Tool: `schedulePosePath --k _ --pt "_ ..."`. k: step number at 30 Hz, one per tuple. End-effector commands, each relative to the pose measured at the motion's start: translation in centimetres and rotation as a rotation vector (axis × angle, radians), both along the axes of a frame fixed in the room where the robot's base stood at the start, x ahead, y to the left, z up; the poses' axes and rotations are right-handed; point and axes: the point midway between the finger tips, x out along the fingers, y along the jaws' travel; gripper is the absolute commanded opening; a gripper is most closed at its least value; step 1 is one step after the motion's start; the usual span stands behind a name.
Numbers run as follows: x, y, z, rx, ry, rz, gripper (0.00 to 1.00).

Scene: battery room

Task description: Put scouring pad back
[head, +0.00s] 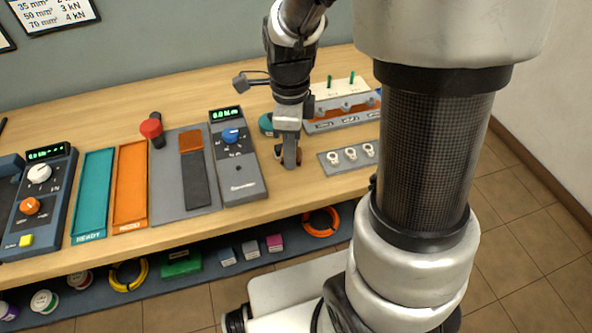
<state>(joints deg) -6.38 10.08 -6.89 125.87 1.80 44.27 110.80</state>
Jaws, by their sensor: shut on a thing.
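My gripper (289,161) is low over the wooden bench, right of the grey meter with the blue knob. It points down with its fingers close together. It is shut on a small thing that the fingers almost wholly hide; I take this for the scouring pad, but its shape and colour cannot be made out. A teal round dish (266,125) stands just behind and left of the gripper, partly covered by it. I cannot tell whether the held thing touches the bench.
The grey meter (238,165) stands close left. A grey plate with several lugs (336,168) lies close right, a rack (345,122) behind it. A teal tray (92,195), an orange tray (130,185) and a grey board (170,208) lie left. Bare bench shows in front.

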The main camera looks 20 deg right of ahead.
Motion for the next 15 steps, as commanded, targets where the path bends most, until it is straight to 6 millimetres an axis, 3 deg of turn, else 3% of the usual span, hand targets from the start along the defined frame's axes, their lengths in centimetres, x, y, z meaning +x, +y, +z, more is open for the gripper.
schedulePosePath --k 3,10,15 --pt "0.0 0.0 -2.5 0.001 0.004 -0.001 0.1" --pt "0.0 0.0 -4.3 0.001 0.002 -0.001 0.1" --pt "0.0 0.0 -6.8 0.0 0.003 -0.001 0.1"
